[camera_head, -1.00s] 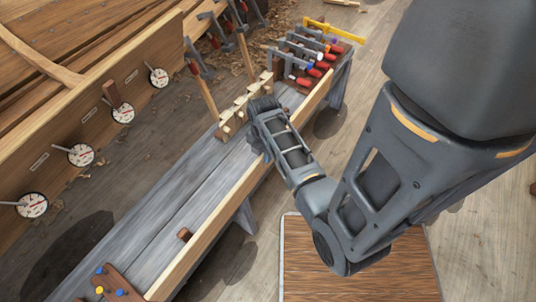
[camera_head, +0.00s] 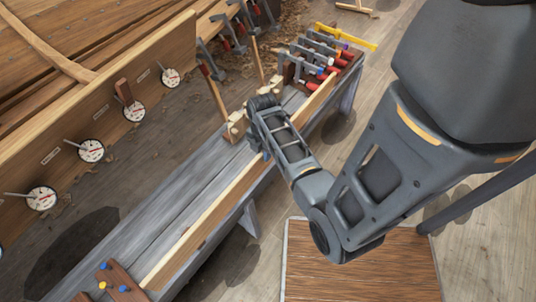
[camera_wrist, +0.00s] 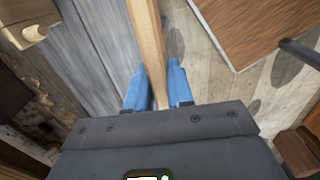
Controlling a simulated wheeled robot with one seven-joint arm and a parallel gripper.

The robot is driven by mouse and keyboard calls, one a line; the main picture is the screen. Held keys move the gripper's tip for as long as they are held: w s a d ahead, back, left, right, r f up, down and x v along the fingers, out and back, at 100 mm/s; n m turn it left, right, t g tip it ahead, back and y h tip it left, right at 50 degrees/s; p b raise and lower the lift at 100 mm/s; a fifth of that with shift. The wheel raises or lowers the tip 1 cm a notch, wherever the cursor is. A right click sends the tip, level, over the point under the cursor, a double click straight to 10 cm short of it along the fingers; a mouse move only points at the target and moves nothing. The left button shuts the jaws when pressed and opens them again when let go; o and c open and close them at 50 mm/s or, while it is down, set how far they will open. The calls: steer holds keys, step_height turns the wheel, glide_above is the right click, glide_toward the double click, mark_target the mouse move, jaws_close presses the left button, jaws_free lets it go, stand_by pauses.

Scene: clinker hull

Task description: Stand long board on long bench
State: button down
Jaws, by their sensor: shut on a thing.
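The long bench (camera_head: 150,225) is grey and weathered and runs diagonally across the head view. The long board (camera_head: 213,220) is pale wood, narrow, and lies along the bench's right side, on edge. In the wrist view the board (camera_wrist: 147,35) passes between the two blue fingers of my gripper (camera_wrist: 156,80). My gripper is shut on it, around the middle of its length. In the head view the fingers are mostly hidden behind my wrist. I cannot tell whether the board's lower edge touches the bench top.
A rack of clamps (camera_head: 318,60) stands at the bench's far end. Pale wooden blocks (camera_head: 237,127) sit beside my wrist. A brown piece with coloured pegs (camera_head: 113,285) lies at the near end. The hull with dials (camera_head: 91,151) is at left. A brown platform (camera_head: 355,265) is at right.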

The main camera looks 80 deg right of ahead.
steer(key=shift+w+d+b, duration=0.9)
steer(key=shift+w+d, duration=0.45)
steer(key=shift+w, duration=0.7)
step_height(320, 180, down, 9)
steer(key=b, duration=0.7)
steer(key=shift+w+f+b, duration=0.15)
steer(key=shift+f+b, duration=0.05)
steer(key=shift+b, duration=0.2)
steer(key=shift+f, duration=0.25)
steer(key=c, duration=0.9)
jaws_free()
steer(key=shift+f, duration=0.1)
step_height(320, 180, up, 8)
steer(key=shift+f+p, duration=0.1)
steer(key=shift+p, duration=0.3)
